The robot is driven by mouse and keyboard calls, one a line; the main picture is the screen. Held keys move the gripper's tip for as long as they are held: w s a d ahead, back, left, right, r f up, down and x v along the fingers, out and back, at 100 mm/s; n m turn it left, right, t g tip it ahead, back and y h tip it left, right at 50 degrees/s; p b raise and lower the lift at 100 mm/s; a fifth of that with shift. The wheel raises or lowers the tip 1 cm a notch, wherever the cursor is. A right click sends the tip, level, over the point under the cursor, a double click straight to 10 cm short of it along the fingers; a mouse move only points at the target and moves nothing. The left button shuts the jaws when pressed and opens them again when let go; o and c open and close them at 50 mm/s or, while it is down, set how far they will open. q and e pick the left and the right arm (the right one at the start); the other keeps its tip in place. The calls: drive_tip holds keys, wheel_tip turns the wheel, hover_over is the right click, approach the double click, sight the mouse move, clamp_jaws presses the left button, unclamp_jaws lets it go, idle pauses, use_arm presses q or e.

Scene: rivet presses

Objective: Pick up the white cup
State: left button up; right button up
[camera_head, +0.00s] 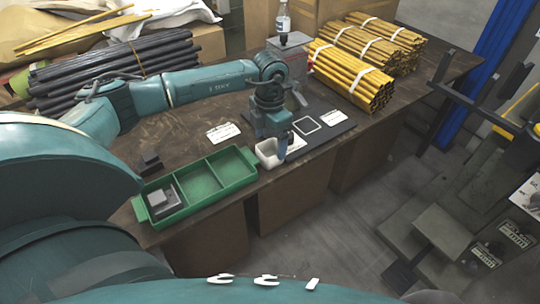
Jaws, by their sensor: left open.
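The white cup (268,152) stands near the front edge of the dark table (190,135), just right of the green tray. My left gripper (278,155) is lowered over it from above, with the jaws open. One dark blue finger shows at the cup's right side. The other finger is hard to make out, and I cannot tell whether the fingers touch the cup. My right gripper is not in view.
A green divided tray (232,158) with a grey block (163,202) in it sits to the left. A dark mat (322,118) lies behind the cup. Bundles of yellow rods (350,75) and black rods (75,75) lie farther back. A bottle (283,20) stands behind my arm.

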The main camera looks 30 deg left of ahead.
sight(270, 149)
use_arm(q)
wheel_tip(270, 149, down, 4)
drive_tip(key=shift+f, duration=0.1)
drive_tip(key=shift+c, duration=0.6)
drive_tip(key=c, duration=0.9)
drive_tip(key=shift+c, duration=0.2)
